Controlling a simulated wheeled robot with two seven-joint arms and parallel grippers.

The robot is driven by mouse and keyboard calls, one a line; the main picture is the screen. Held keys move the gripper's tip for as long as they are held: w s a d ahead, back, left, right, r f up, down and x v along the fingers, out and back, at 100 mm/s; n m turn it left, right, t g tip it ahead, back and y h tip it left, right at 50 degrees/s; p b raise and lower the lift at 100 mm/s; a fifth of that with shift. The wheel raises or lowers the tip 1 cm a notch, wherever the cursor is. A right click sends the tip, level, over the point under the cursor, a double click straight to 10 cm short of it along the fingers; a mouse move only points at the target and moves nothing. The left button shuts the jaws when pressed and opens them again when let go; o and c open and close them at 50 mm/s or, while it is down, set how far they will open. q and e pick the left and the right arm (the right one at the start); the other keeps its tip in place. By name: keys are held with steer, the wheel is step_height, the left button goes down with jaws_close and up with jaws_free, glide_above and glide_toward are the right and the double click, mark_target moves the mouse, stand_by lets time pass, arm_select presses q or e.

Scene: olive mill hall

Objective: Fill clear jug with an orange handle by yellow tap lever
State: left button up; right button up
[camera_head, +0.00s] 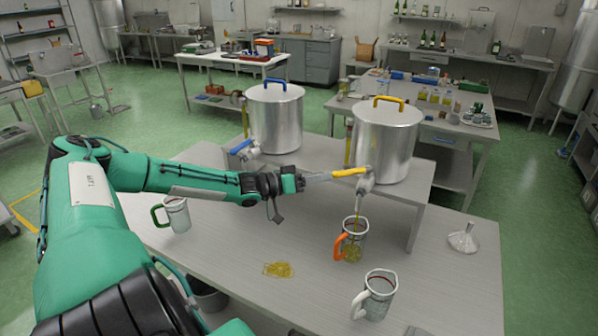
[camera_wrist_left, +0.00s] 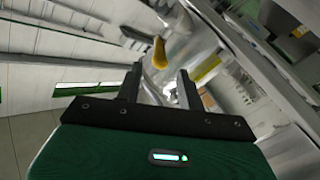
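The clear jug with an orange handle (camera_head: 355,230) stands on the lower table under the right tap (camera_head: 365,184). A thin yellow stream runs from the tap into it, and yellow liquid shows in its lower part. The yellow tap lever (camera_head: 350,172) points left from the tap, below the steel drum with a yellow handle (camera_head: 387,140). My left gripper (camera_head: 326,176) is just left of the lever's end. In the left wrist view its fingers (camera_wrist_left: 158,85) are apart and empty, with the yellow lever (camera_wrist_left: 160,52) beyond them. My right gripper is out of view.
A blue-levered tap (camera_head: 242,149) sits on the left drum (camera_head: 275,118). A green-handled jug (camera_head: 178,216), a white-handled jug (camera_head: 380,298) and a funnel (camera_head: 464,239) stand on the table. A yellow puddle (camera_head: 278,270) lies left of the orange-handled jug.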

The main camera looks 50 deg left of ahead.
arm_select(q)
steer(key=shift+v, duration=2.6)
